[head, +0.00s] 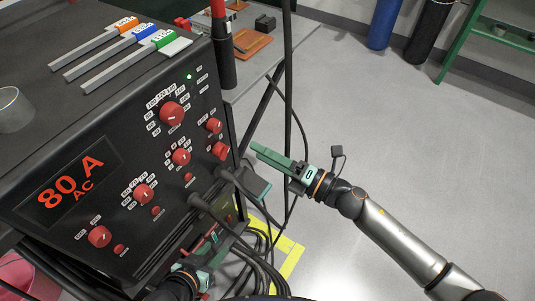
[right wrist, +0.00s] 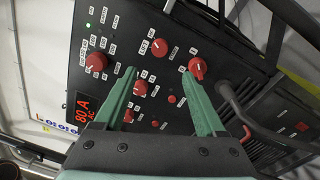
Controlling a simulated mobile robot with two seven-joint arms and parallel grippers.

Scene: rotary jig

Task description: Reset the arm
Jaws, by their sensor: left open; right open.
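My right gripper (head: 257,149) is at the right of the black welding machine (head: 105,165), its green fingers pointing left towards the machine's front panel. In the right wrist view its two fingers (right wrist: 158,74) are spread apart with nothing between them. The panel's red knobs show beyond them, one large red knob (right wrist: 196,68) near the right fingertip. My left gripper (head: 214,245) is low at the bottom centre, by the panel's lower right corner. It is open; cables and its own arm partly hide its fingers.
The panel display (head: 68,187) reads 80 A AC. Orange, blue and green tagged bars lie on the machine's top, beside a metal cup (head: 12,108). Black cables (head: 262,262) hang below the panel over a yellow floor marking (head: 291,256).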

